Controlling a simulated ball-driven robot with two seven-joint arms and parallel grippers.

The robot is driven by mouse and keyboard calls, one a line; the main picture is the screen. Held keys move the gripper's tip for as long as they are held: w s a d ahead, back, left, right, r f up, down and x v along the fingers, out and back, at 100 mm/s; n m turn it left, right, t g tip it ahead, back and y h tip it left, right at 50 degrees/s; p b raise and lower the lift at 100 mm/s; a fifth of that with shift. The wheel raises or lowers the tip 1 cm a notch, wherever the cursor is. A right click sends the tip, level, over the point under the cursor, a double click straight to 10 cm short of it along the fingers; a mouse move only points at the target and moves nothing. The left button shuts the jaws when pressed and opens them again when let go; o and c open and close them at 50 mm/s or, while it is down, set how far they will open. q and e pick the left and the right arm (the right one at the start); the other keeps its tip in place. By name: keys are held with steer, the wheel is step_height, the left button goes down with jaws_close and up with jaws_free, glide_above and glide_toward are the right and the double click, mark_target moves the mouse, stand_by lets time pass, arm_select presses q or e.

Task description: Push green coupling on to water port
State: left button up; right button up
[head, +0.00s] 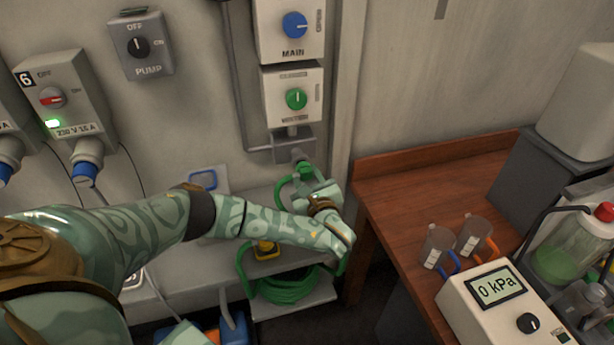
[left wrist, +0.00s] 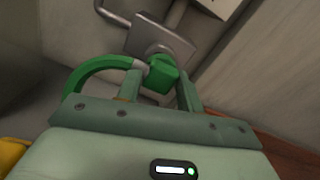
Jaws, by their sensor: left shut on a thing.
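The green coupling (head: 305,169) is at the end of a green hose, just below the grey water port (head: 298,156) on the wall. My left gripper (head: 316,186) reaches it from below and is shut on it. In the left wrist view the coupling (left wrist: 162,74) sits between my two fingers, in front of the grey port box (left wrist: 160,43). The coupling lines up roughly with the port. I cannot tell whether it is seated, because the coupling covers the joint.
The hose's green coil (head: 288,288) lies on a low shelf below. A valve with a green knob (head: 296,98) is above the port. A wooden bench (head: 400,210) with cups and a gauge box (head: 500,305) stands to the right.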

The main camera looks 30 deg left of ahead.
arm_select(q)
steer(key=shift+r, duration=0.1)
steer(key=shift+w+a, duration=0.35)
steer(key=shift+a, duration=0.05)
stand_by(0.6)
steer(key=o, duration=1)
steer(key=p+v, duration=0.2)
steer(key=v, duration=1.4)
steer(key=shift+d, duration=0.1)
steer(key=shift+s, duration=0.1)
